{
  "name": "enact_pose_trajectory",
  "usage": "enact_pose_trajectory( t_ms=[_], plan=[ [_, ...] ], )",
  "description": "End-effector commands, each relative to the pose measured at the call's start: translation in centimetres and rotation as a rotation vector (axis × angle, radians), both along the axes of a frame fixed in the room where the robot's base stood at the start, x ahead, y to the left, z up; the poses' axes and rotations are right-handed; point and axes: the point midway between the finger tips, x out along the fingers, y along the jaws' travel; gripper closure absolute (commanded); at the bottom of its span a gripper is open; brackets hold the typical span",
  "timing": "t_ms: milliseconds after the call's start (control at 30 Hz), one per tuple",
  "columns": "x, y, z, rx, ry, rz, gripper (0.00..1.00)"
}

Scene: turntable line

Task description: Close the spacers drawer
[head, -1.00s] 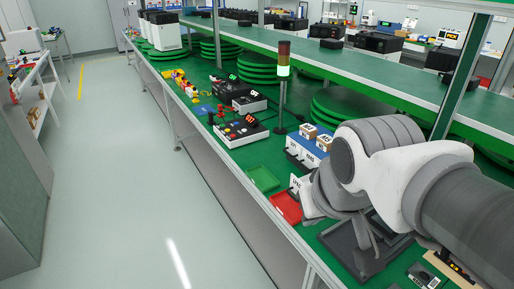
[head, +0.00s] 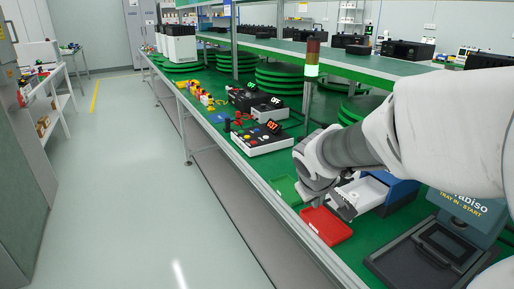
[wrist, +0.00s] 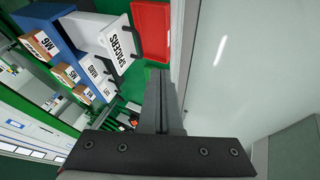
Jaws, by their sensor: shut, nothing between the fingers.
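The spacers drawer (wrist: 118,46) is white with a SPACERS label on its front, and it stands pulled out from the blue cabinet (wrist: 52,30) in the wrist view. In the head view the open white drawer (head: 366,193) juts left from the blue cabinet (head: 402,192), partly behind my arm. My gripper (wrist: 163,85) is shut and empty, in front of and to one side of the drawer front, apart from it in the wrist view. In the head view my gripper (head: 318,200) is above the red tray, its fingertips hard to make out.
A red tray (head: 326,226) and a green tray (head: 285,188) lie by the table's front edge. Other labelled drawers (wrist: 92,73) beside the spacers drawer look shut. Small brown boxes (wrist: 42,45) sit on the cabinet.

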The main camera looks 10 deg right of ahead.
Motion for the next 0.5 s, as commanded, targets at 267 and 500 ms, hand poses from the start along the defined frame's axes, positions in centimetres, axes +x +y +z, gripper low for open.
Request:
enact_pose_trajectory(
  t_ms=[267,500],
  plan=[
    [2.5,-1.4,-4.8,-0.001,0.004,-0.002,1.0],
    [4.4,-3.2,-7.2,0.002,0.001,-0.008,1.0]
  ],
)
